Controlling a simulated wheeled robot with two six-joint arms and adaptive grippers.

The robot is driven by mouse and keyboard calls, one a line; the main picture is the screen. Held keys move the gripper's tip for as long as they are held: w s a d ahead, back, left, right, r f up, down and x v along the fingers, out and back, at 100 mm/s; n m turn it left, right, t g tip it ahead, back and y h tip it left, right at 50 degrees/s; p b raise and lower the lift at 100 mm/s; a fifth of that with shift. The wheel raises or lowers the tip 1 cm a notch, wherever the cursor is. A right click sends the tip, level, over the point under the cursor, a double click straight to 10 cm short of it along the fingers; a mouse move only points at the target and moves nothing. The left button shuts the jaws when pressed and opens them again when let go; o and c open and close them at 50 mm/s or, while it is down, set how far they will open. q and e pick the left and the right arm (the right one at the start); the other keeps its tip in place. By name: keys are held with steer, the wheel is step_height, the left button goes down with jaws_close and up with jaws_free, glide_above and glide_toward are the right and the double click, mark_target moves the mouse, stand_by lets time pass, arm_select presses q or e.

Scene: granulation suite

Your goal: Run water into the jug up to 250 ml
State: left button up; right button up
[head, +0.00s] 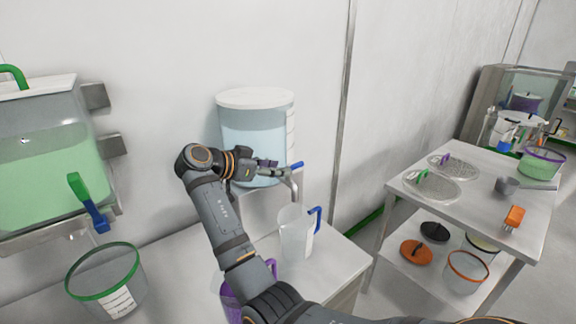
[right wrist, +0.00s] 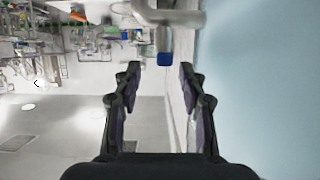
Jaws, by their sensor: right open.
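The clear jug (head: 293,235) with a blue handle stands upright on the white counter below the tap. I see no water in it, and its marks are too small to read. The water tank (head: 255,130), white-lidded with pale blue water, is on the wall behind it. Its grey metal tap (head: 294,184) has a blue lever (head: 296,166). My right gripper (head: 279,168) is open at the tap, close to the lever. In the right wrist view, the lever's blue end (right wrist: 164,59) shows between and just beyond the open fingertips (right wrist: 160,80). My left gripper is not in view.
A green-liquid tank (head: 45,160) with a blue-and-green tap is at the left, above a green-rimmed bucket (head: 105,282). A purple container (head: 230,300) is partly hidden by my right arm. A steel cart (head: 480,215) with sieves, a scoop and lids stands at the right.

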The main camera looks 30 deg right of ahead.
steer(key=x, duration=0.4)
steer(key=shift+w+a+p, duration=0.1)
steer(key=shift+w+p, duration=0.2)
steer(key=shift+w, duration=0.1)
steer(key=shift+s+d+f, duration=0.1)
steer(key=shift+d+f, duration=0.05)
steer(key=shift+d, duration=0.2)
steer(key=shift+s+d+f, duration=0.15)
steer(key=shift+d, duration=0.25)
steer(key=shift+w+f, duration=0.1)
steer(key=shift+w, duration=0.05)
steer(key=shift+c, duration=0.5)
steer(key=c, duration=0.5)
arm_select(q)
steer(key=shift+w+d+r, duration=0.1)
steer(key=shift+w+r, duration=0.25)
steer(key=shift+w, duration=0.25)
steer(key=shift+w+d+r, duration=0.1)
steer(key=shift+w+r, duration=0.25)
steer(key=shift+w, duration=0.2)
arm_select(e)
jaws_close()
